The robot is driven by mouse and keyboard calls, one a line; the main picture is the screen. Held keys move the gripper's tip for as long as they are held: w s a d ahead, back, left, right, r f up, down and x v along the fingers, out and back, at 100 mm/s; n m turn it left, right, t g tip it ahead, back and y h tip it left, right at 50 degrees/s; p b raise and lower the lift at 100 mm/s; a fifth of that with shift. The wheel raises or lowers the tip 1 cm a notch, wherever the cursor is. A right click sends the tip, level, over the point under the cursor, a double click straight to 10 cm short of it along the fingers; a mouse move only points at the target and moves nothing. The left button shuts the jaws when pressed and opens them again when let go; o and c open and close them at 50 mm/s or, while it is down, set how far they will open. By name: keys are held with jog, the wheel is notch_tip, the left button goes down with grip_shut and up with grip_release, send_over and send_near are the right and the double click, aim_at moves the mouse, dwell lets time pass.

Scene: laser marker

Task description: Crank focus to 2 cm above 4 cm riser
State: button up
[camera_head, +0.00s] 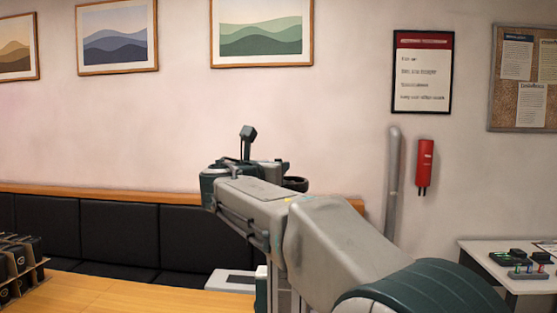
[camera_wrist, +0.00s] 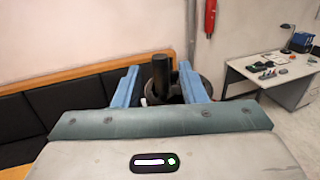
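The laser marker shows only in part in the head view: a low white body with a dark panel (camera_head: 235,281) stands on the wooden table, mostly hidden by my arm. A dark ring (camera_head: 295,184), likely the focus crank wheel, shows just past my wrist. In the wrist view my gripper (camera_wrist: 160,68) is open, its two blue fingers apart. An upright dark cylindrical handle (camera_wrist: 162,76) appears between them, with visible gaps on both sides. The dark round wheel (camera_wrist: 202,82) shows behind the right finger. The riser and focus height are not visible.
A black padded bench (camera_head: 115,235) runs along the wall behind the wooden table (camera_head: 110,290). A rack of dark items (camera_head: 18,268) stands at the left. A white desk (camera_head: 510,275) with small devices is at the right. A red extinguisher (camera_head: 424,165) hangs on the wall.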

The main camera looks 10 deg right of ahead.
aim_at(289, 180)
jog(key=shift+p+x, duration=0.3)
jog(key=shift+x, duration=1.4)
grip_shut()
jog(key=shift+s+n+y+b, duration=0.2)
jog(key=shift+n+y+b, duration=0.1)
jog(key=shift+y, duration=0.1)
